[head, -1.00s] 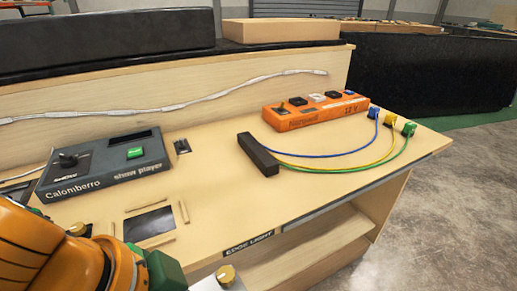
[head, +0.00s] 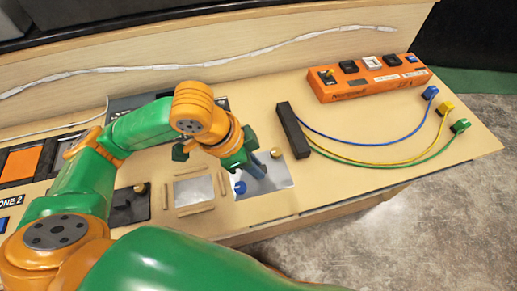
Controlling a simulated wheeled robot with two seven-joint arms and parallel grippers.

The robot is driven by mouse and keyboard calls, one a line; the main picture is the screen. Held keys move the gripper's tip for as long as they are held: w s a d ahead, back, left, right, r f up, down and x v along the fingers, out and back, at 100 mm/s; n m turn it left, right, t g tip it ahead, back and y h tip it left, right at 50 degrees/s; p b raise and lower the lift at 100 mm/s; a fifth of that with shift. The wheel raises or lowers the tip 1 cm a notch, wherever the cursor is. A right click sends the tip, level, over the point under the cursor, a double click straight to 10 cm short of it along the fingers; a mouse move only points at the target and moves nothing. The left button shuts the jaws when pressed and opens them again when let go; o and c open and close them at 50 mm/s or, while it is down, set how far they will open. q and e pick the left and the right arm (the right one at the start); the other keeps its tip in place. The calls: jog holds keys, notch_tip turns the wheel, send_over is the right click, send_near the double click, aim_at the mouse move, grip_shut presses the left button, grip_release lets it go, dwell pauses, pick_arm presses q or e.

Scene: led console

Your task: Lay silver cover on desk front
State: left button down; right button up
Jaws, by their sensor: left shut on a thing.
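The silver cover (head: 274,181) is a flat, shiny plate at the desk's front, right of a small wood-strip frame. A gold knob (head: 275,152) shows at its back edge and a blue knob (head: 240,187) at its left side. My left gripper (head: 252,170) is over the plate, pointing down, and shut on the silver cover; its wrist hides the exact grip. I cannot tell whether the cover touches the desk (head: 330,184) or hangs just above it. My right gripper is not in view.
The wood-strip frame (head: 166,194) surrounds a grey square. A black plate (head: 122,212) with a gold knob is left of it. A black block (head: 292,130) with blue, yellow and green wires is to the right. An orange switch box (head: 370,80) stands behind; the right front is clear.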

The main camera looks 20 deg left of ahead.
pick_arm(q)
jog(key=w+f, duration=0.1)
jog(key=f, duration=0.1)
jog(key=w+f, duration=0.1)
jog(key=f, duration=0.1)
jog(key=w+f+b, duration=0.1)
jog(key=w, duration=0.1)
jog(key=shift+a+f, duration=0.4)
jog(key=shift+s+f, duration=0.1)
jog(key=shift+f, duration=1.1)
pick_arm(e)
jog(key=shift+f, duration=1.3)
pick_arm(q)
jog(key=shift+f, duration=0.1)
jog(key=c, duration=0.8)
grip_release()
jog(key=p+v, duration=0.2)
jog(key=v, duration=1)
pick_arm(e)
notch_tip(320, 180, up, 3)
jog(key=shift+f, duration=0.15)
